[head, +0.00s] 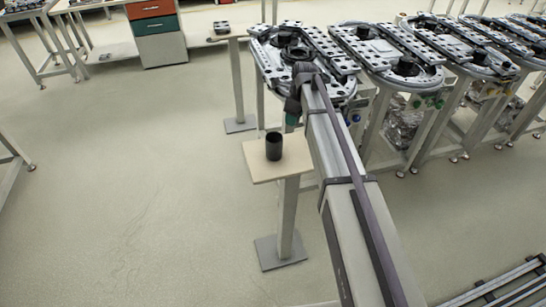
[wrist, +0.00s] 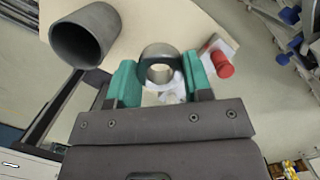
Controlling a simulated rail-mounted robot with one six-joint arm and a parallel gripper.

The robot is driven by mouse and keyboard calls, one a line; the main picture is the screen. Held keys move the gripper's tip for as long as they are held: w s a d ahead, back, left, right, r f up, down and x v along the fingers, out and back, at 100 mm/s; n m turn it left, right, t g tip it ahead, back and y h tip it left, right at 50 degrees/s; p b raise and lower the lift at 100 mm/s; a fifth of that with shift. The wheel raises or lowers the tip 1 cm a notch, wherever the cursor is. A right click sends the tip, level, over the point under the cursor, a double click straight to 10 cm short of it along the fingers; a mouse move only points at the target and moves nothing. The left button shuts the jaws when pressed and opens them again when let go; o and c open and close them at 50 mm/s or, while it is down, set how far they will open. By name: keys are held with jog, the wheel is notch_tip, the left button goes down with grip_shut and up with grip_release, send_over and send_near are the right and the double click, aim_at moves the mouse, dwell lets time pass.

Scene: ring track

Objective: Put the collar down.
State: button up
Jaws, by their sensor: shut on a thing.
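The collar (wrist: 161,50) is a short silver metal ring with a dark green-black face and an open bore, seen in the wrist view. My gripper (wrist: 160,67) has green fingers shut on it from left and right. The collar is held above or near a beige top; the exact gap cannot be told. In the head view my gripper (head: 291,119) is small, beyond the pedestal, and the collar cannot be made out there.
A dark hollow tube (head: 273,146) stands on a small beige pedestal top (head: 259,171); a dark tube (wrist: 82,36) also shows at upper left in the wrist view. A red cylinder (wrist: 222,64) is right of the fingers. Ring-track tables (head: 385,52) fill the upper right; floor at left is clear.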

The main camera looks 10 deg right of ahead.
jog(key=b, duration=0.7)
send_over(293, 142)
jog(key=f, duration=0.6)
jog(key=shift+s+d+f, duration=0.15)
jog(key=shift+d+f, duration=0.05)
jog(key=shift+f, duration=0.2)
notch_tip(293, 142, down, 4)
jog(key=b, duration=0.3)
jog(key=shift+b, duration=0.3)
jog(key=shift+r+p, duration=0.3)
jog(key=shift+r, duration=0.1)
jog(key=shift+c, duration=0.4)
jog(key=shift+a+f+b, duration=0.1)
jog(key=shift+f+b, duration=0.2)
jog(key=o, duration=1.1)
jog(key=shift+r, duration=0.1)
